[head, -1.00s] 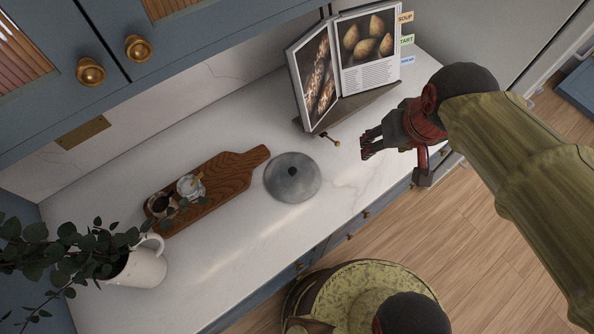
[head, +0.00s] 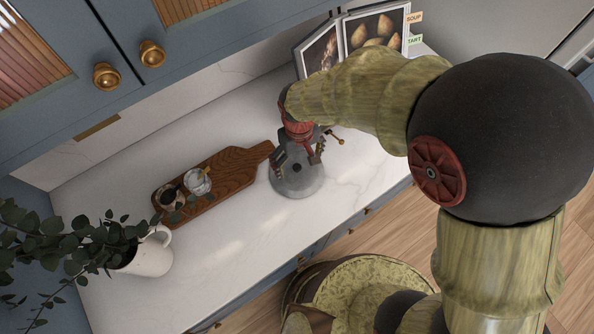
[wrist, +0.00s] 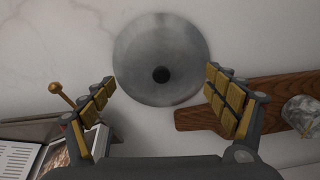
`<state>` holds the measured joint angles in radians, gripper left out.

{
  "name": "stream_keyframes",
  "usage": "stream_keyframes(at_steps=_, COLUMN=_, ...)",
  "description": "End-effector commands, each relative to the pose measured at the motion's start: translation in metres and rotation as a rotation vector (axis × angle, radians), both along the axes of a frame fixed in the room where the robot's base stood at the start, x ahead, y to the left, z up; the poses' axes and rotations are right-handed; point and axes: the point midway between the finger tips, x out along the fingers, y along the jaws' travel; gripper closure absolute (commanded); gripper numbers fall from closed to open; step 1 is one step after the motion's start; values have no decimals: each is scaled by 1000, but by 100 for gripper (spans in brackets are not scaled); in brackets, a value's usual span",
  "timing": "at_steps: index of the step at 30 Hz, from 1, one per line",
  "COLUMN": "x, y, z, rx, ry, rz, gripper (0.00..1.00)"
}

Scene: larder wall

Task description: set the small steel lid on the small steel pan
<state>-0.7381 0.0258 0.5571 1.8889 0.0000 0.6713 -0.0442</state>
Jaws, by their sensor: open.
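The small steel lid (head: 297,182) is a round grey disc with a dark knob, lying on the white counter to the right of the wooden board. It also shows in the wrist view (wrist: 160,50), with its knob a little above and between my fingertips. My gripper (head: 298,157) is over the lid, pointing down. In the wrist view my gripper (wrist: 163,92) has its fingers spread wide with nothing between them that it grasps. I cannot make out a pan; whether one is beneath the lid cannot be told.
A wooden board (head: 232,170) with small jars (head: 197,181) lies left of the lid. A white jug (head: 147,257) with leafy stems stands farther left. An open cookbook (head: 375,35) on a stand is behind my arm. The front counter is clear.

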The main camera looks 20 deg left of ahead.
Motion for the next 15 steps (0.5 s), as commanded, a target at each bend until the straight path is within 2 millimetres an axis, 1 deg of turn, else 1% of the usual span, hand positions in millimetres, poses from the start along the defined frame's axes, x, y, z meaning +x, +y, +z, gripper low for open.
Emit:
stream_keyframes(at_steps=9, x=2, y=5, z=-42, rx=-1, ry=1, rz=-1, gripper=13)
stream_keyframes(at_steps=12, x=3, y=5, z=-48, rx=1, ry=-1, rz=-1, gripper=13)
stream_keyframes(at_steps=15, x=3, y=6, z=-48, rx=1, ry=-1, rz=-1, gripper=13)
